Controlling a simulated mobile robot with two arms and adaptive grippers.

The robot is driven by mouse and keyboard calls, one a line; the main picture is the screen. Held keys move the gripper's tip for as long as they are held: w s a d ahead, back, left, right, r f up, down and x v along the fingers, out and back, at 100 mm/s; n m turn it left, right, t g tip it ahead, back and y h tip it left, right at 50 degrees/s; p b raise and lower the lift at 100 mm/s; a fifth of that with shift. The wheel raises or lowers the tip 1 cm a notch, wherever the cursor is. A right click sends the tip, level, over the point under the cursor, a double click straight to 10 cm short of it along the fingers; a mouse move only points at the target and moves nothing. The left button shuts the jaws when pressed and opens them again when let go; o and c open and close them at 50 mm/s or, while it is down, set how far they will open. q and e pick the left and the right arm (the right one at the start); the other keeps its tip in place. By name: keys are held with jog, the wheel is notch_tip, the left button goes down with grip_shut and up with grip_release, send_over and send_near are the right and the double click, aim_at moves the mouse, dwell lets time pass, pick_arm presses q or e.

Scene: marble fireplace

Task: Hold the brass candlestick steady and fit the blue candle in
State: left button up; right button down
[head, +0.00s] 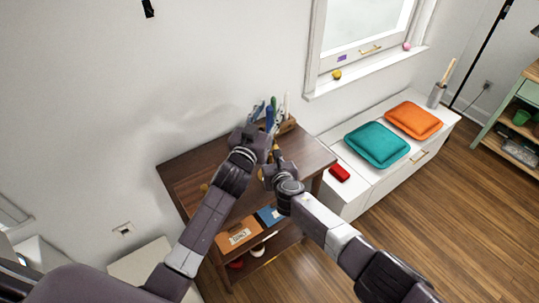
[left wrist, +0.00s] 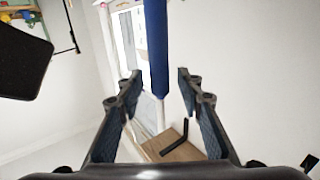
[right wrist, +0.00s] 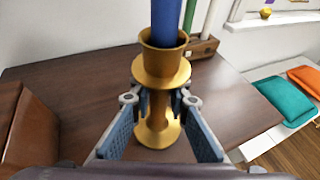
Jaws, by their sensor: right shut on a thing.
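The brass candlestick (right wrist: 160,70) stands upright on the dark wooden table in the right wrist view. My right gripper (right wrist: 158,97) is shut on its stem below the cup. The lower part of the blue candle (right wrist: 166,15) shows inside the cup, upright; how deep it sits is hidden by the rim. In the left wrist view the blue candle (left wrist: 156,45) runs between the spread fingers of my left gripper (left wrist: 158,78), with its end in view and gaps on both sides. In the head view my left gripper (head: 262,138) is just above my right gripper (head: 272,170).
A wooden rack (head: 288,127) with several upright candles stands close behind on the table (head: 180,171). A brown box (right wrist: 25,130) is left of the candlestick. A white bench with teal (head: 376,144) and orange (head: 413,120) cushions is to the right.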

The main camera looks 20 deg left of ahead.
pick_arm(q)
jog(key=o, duration=0.5)
jog(key=shift+c, duration=0.2)
jog(key=shift+r, duration=0.1)
jog(key=shift+r, duration=2.9)
pick_arm(e)
jog(key=c, duration=1.8)
grip_release()
jog(key=shift+o, duration=0.2)
